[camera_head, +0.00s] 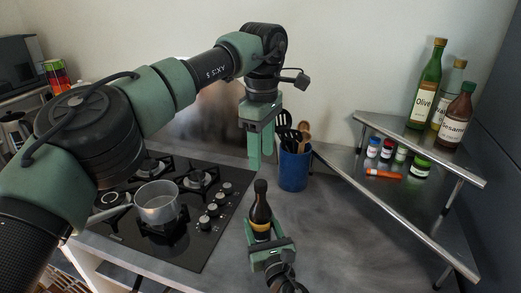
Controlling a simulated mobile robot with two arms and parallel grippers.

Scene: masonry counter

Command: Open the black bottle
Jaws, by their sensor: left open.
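The black bottle (260,205) stands upright on the counter right of the hob, with a dark cap and an amber band low on its body. My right gripper (264,229) comes in from the bottom edge and is shut on the lower part of the bottle, a finger on each side; the bottle's base is hidden behind it. My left gripper (260,162) points down above and behind the bottle in the picture.
A blue utensil holder (294,168) stands close right of my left gripper. A pot (157,202) sits on the gas hob (226,184) at left. A metal corner shelf (375,143) with bottles and small jars is at right.

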